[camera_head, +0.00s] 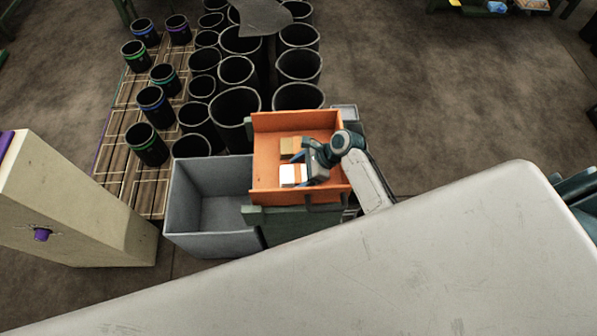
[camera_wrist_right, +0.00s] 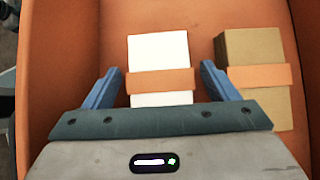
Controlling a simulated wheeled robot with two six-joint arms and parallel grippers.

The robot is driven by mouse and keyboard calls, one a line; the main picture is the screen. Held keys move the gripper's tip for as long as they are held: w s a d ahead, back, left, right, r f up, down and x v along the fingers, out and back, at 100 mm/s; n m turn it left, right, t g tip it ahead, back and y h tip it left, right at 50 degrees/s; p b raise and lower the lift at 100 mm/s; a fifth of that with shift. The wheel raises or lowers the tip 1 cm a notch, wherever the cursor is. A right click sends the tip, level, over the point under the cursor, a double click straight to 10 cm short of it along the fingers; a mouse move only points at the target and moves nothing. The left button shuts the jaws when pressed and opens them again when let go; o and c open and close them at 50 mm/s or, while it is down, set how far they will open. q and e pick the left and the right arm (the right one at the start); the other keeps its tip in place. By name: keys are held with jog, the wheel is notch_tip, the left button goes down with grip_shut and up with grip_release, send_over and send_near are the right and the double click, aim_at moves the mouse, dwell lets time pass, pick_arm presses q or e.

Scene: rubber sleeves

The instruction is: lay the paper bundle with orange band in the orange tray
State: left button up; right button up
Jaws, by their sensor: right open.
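The white paper bundle with an orange band (camera_wrist_right: 160,58) lies in the orange tray (camera_wrist_right: 60,75). In the head view the bundle (camera_head: 290,176) is on the floor of the tray (camera_head: 266,150). My right gripper (camera_wrist_right: 160,78) is open, with one blue finger on each side of the bundle; a gap shows on both sides. In the head view the right gripper (camera_head: 305,168) reaches into the tray from the right. A brown bundle with an orange band (camera_wrist_right: 262,105) lies just right of the white one. My left gripper is not in view.
An empty grey bin (camera_head: 215,205) stands left of the tray. Several black sleeves (camera_head: 236,105) stand behind, some with coloured bands on a wooden pallet (camera_head: 130,125). A beige block (camera_head: 85,210) stands at the left.

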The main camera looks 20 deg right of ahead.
jog(key=v, duration=1.2)
dwell(0.9)
